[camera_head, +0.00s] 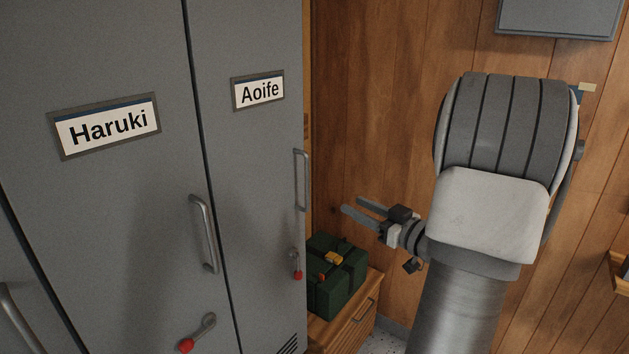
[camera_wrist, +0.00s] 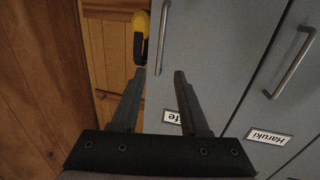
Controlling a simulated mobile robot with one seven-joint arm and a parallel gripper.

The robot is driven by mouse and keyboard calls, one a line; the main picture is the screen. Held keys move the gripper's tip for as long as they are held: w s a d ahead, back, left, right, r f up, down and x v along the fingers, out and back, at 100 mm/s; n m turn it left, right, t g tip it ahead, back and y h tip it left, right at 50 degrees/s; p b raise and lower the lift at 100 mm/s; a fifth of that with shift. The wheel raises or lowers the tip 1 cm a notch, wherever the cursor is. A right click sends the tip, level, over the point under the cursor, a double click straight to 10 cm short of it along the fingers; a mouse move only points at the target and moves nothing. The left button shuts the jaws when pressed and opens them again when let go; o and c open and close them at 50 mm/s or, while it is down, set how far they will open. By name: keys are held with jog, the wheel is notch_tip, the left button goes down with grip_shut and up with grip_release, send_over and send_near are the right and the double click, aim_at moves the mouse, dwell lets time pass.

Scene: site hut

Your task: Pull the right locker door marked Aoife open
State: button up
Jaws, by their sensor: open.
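The grey locker door marked Aoife (camera_head: 245,150) stands to the right of the Haruki door and looks shut. Its upright bar handle (camera_head: 308,180) is near the door's right edge. Below the handle is a small lever with a red knob (camera_head: 297,274). My gripper (camera_head: 351,204) is open and empty, to the right of the handle and apart from it. In the wrist view my gripper (camera_wrist: 160,72) shows both fingers spread, with the Aoife handle (camera_wrist: 162,40) appearing between and beyond the tips. One finger partly covers the Aoife label (camera_wrist: 172,116).
The Haruki door (camera_head: 100,200) has its own handle (camera_head: 204,234) and red-knobbed lever (camera_head: 197,334). A dark green bag (camera_head: 330,290) sits on a wooden drawer unit (camera_head: 345,325) beside the locker. A wood-panelled wall (camera_head: 380,100) is behind. A yellow and black object (camera_wrist: 141,35) shows near the handle.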

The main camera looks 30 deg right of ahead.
jog(key=p, duration=0.1)
send_over(307, 206)
jog(key=shift+w+d, duration=0.2)
jog(key=shift+w, duration=0.05)
dwell(0.3)
grip_shut()
dwell(1.3)
